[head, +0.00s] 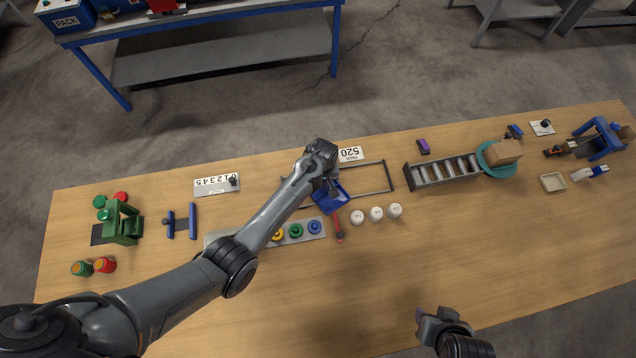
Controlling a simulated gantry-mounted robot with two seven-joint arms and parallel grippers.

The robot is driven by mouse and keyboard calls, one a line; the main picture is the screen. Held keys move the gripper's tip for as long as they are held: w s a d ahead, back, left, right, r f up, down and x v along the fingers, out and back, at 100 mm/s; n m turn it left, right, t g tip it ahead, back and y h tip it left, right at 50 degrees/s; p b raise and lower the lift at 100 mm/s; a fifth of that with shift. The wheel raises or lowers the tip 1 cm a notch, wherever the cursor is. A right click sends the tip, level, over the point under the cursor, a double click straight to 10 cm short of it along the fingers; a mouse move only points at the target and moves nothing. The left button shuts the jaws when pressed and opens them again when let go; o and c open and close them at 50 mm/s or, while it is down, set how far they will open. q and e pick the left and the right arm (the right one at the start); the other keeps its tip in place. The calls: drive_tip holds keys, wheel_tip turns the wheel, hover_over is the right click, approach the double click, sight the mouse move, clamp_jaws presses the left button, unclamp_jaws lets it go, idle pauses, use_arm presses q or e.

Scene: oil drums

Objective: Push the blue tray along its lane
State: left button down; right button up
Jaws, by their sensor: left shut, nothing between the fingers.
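The blue tray (333,204) sits in the left part of its lane, partly hidden by my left gripper. The lane (391,176) is a dark rectangular frame of thin rails on the wooden table; its right part is empty. My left gripper (327,190) is shut and empty, pointing down over the tray's upper left side. I cannot tell whether it touches the tray. My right gripper (432,314) hangs near the bottom of the view, well away from the tray; its finger gap is unclear.
Three white round pieces (376,214) and a red-handled tool (338,226) lie close below the lane. A card marked 520 (350,154) lies behind it. A roller rack (443,171) stands to the right. The table's front middle is clear.

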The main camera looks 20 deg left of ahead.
use_arm(q)
drive_tip(key=shift+r+p, duration=0.2)
drive_tip(key=shift+p, duration=0.3)
drive_tip(key=shift+d, duration=0.1)
idle(0.8)
drive_tip(key=shift+w+d+b, duration=0.8)
drive_tip(key=shift+w+d, duration=0.15)
drive_tip(key=shift+d, duration=0.3)
drive_tip(key=shift+w+d+f+b, duration=0.1)
drive_tip(key=shift+w+d+b, duration=0.75)
drive_tip(key=shift+d+b, duration=0.25)
drive_tip(key=shift+w+d, duration=0.15)
drive_tip(key=shift+d, duration=0.05)
drive_tip(key=shift+d, duration=0.1)
